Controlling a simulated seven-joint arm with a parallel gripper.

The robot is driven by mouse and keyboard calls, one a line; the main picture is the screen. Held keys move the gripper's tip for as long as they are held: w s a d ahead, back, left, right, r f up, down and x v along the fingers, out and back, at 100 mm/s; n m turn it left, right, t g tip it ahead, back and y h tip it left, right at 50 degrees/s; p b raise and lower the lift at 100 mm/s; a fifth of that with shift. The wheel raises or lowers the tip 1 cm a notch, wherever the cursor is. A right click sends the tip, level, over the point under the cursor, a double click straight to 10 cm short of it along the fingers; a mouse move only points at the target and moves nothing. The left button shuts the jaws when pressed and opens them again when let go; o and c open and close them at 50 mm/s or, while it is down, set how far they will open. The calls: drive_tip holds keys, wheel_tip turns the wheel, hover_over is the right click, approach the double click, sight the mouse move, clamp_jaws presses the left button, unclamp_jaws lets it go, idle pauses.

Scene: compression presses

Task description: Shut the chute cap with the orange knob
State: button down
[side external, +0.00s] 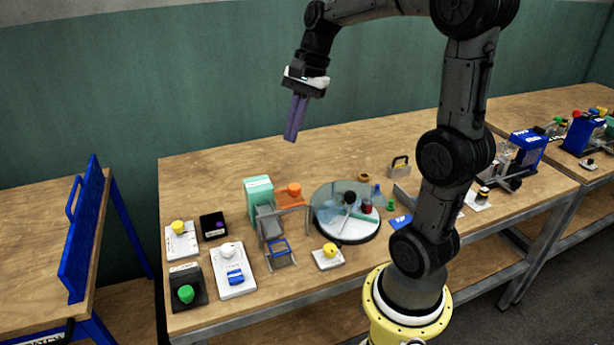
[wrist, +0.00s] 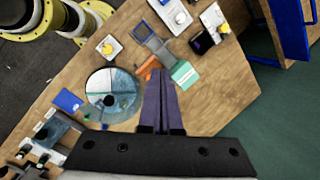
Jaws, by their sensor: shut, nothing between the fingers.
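The orange knob (side external: 294,188) stands on a flat orange piece beside a mint-green box (side external: 258,184) and a grey chute-like frame (side external: 268,222). I cannot tell clearly whether this orange piece is the cap or how far it is open. My gripper (side external: 290,138) has purple fingers, pressed together and empty. It hangs high above the table, clear of everything. Its fingers also show in the wrist view (wrist: 160,75).
A round glass-topped dish (side external: 345,228) stands right of the chute. A small yellow-knobbed block (side external: 328,256) sits in front. Several button boxes, including a green one (side external: 187,293), are at left. A padlock (side external: 400,166) stands behind. The table's back left is bare.

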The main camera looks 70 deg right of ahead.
sight(281, 197)
drive_tip(key=s+d+f+m+y, duration=0.1)
drive_tip(key=s+d+f+m, duration=0.2)
drive_tip(key=d, duration=0.5)
drive_tip(key=d+f+m, duration=0.3)
drive_tip(key=d+f, duration=0.3)
drive_tip(key=d, duration=0.2)
drive_tip(key=x, duration=0.6)
drive_tip(key=a+x, duration=0.1)
drive_tip(key=x, duration=0.2)
drive_tip(key=shift+s, duration=0.15)
drive_tip(key=shift+w+a+f, duration=0.1)
drive_tip(key=shift+w+a, duration=0.15)
drive_tip(key=shift+a, duration=0.25)
drive_tip(key=shift+w+a+f, duration=0.15)
drive_tip(key=shift+w+a, duration=0.15)
drive_tip(key=shift+a, duration=0.2)
drive_tip(key=shift+w+a, duration=0.5)
drive_tip(key=shift+a, duration=0.3)
drive_tip(key=w+a, duration=0.5)
